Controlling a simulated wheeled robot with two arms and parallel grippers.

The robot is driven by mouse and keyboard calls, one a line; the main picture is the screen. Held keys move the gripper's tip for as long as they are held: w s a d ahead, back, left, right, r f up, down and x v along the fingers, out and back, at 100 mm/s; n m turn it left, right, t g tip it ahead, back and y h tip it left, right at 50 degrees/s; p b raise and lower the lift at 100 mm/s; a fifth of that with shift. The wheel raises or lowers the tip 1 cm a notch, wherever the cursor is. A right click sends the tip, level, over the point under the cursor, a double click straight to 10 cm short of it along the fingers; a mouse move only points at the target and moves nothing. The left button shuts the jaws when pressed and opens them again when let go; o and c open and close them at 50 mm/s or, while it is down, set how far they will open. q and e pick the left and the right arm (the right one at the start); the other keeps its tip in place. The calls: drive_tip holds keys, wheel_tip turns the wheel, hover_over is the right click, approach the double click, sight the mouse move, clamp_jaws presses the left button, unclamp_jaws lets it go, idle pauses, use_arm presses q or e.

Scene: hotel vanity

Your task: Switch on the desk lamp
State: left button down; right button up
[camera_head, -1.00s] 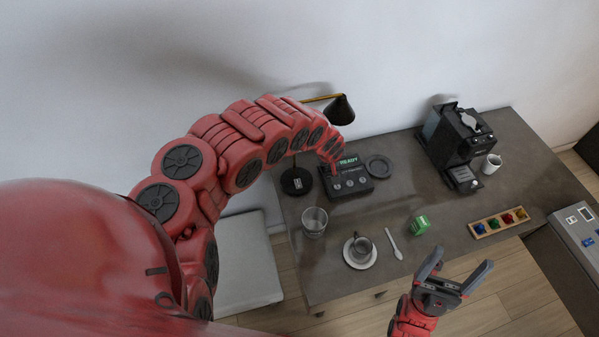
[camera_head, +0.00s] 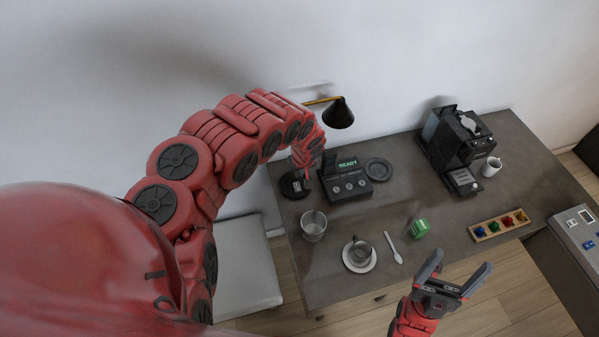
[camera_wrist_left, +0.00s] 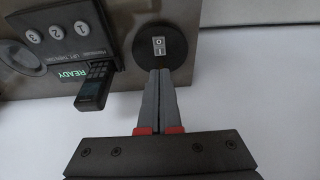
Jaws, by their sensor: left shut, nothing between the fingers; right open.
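The desk lamp has a black cone shade (camera_head: 339,113) on a brass arm. Its round black base (camera_head: 291,186) stands at the back left of the desk. In the left wrist view a white rocker switch (camera_wrist_left: 158,46), marked O and I, sits on the base (camera_wrist_left: 178,58). My left gripper (camera_wrist_left: 160,72) is shut and empty, its tips at the base's edge just short of the switch in that view; I cannot tell if they touch it. In the head view it (camera_head: 307,187) is partly hidden by its arm. My right gripper (camera_head: 460,275) is open and empty in front of the desk.
A black console (camera_head: 348,188) with numbered buttons and a READY display stands right beside the lamp base. A glass (camera_head: 313,226), cup and saucer (camera_head: 362,265), spoon (camera_head: 394,247) and green cube (camera_head: 420,228) lie nearer. A coffee machine (camera_head: 455,140) stands at the right.

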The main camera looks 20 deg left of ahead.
use_arm(q)
hover_over(296, 184)
drive_tip(key=s+d, duration=0.1)
drive_tip(key=f, duration=0.7)
drive_tip(key=shift+s+d+f, duration=0.1)
drive_tip(key=shift+d+f, duration=0.05)
drive_tip(key=shift+d, duration=0.05)
drive_tip(key=shift+a+f+b, duration=0.2)
drive_tip(key=shift+f+b, duration=0.15)
drive_tip(key=shift+f, duration=0.3)
drive_tip(key=shift+w+f+b, duration=0.2)
drive_tip(key=shift+f+b, duration=0.3)
drive_tip(key=shift+w+a+f, duration=0.15)
drive_tip(key=shift+a+f, duration=0.05)
drive_tip(key=shift+f, duration=0.1)
drive_tip(key=f+b, duration=0.1)
drive_tip(key=b, duration=0.3)
drive_tip(key=shift+w+a+f, duration=0.15)
drive_tip(key=shift+r+p, duration=0.55)
drive_tip(key=shift+p, duration=0.05)
drive_tip(key=shift+s, duration=0.2)
